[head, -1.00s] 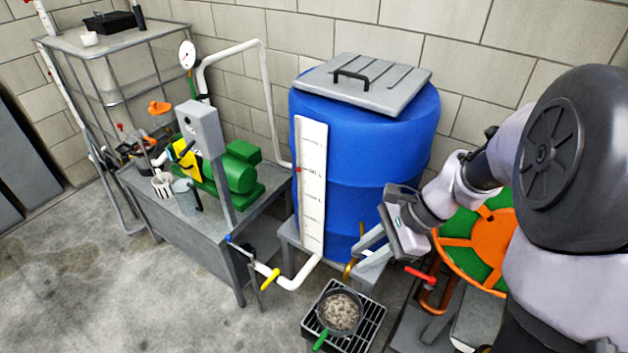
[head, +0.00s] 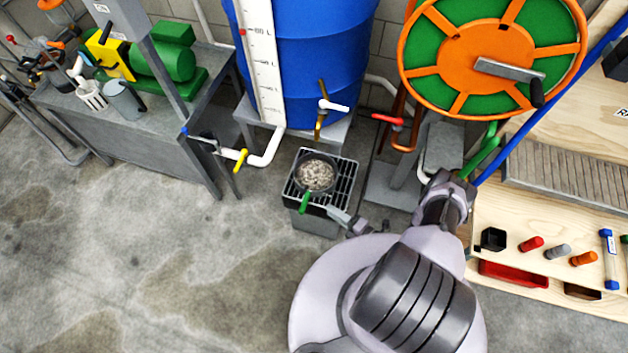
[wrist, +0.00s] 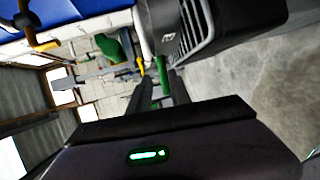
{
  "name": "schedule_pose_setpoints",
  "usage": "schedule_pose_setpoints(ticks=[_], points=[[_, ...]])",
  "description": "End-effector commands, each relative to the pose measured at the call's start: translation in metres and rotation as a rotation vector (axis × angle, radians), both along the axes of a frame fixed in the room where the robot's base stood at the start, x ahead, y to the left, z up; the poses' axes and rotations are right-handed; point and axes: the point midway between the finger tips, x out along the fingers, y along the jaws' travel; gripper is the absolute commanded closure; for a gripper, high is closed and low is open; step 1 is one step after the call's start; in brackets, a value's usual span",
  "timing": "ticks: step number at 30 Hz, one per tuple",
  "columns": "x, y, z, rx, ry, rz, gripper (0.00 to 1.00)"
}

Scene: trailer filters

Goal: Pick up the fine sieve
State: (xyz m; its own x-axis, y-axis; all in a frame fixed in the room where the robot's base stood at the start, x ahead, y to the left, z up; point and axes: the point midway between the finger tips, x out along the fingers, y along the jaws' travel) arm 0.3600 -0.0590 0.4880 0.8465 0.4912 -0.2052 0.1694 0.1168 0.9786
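The fine sieve (head: 316,174) is a dark round pan holding pale grey bits, with a green handle (head: 305,203) pointing toward the front. It rests on a black slatted grate. My gripper (head: 338,214) is low, just right of the handle, beside the grate box. In the wrist view the two dark fingers (wrist: 160,92) are apart. The green handle (wrist: 163,70) shows in the gap between them, with the grey sieve wall (wrist: 158,28) beyond. I see no clear contact between fingers and handle.
The grate box (head: 318,222) stands on the floor below the blue barrel (head: 305,60). A white pipe with a yellow valve handle (head: 240,159) is left of it. An orange-green wheel (head: 490,45) and a wooden shelf (head: 515,225) are to the right. The floor at left is clear.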

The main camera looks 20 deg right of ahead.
Motion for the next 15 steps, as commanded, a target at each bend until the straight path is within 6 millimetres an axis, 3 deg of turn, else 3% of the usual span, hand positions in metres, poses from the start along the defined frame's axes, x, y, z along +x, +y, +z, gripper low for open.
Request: schedule_pose_setpoints(ticks=[6, 15], points=[[0.047, 0.029, -0.014, -0.002, -0.001, 0.009, 0.76], [0.086, 0.056, -0.027, -0.002, -0.002, 0.009, 0.76]])
